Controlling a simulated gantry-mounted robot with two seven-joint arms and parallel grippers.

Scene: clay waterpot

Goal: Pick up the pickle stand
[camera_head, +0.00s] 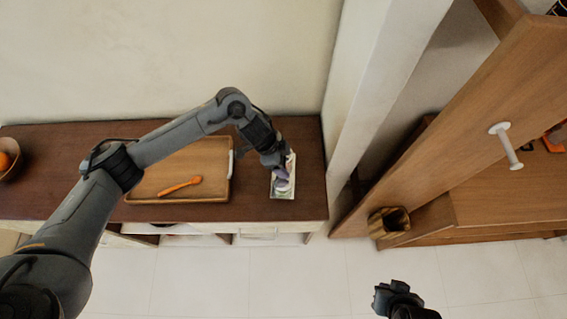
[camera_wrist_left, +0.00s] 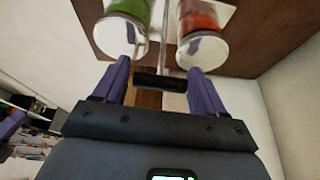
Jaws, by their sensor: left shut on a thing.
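The pickle stand (camera_head: 284,192) is at the right end of the dark wooden counter, a whitish stand partly covered by my left gripper (camera_head: 281,170). In the left wrist view, a jar with green contents (camera_wrist_left: 129,10) and a jar with red contents (camera_wrist_left: 202,18) show on the stand, with a thin upright between them. My left gripper (camera_wrist_left: 160,66) is shut on the stand, its purple fingers on either side of the middle. I cannot tell whether the base touches the counter. My right gripper (camera_head: 398,299) is low in the head view, away from the counter, its jaws unclear.
A wooden tray (camera_head: 152,193) with an orange spoon (camera_head: 180,187) lies left of the stand. A bowl with an orange fruit (camera_head: 8,160) is at the far left. A white wall column (camera_head: 362,90) stands close right of the counter. The tiled floor (camera_head: 200,280) in front is clear.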

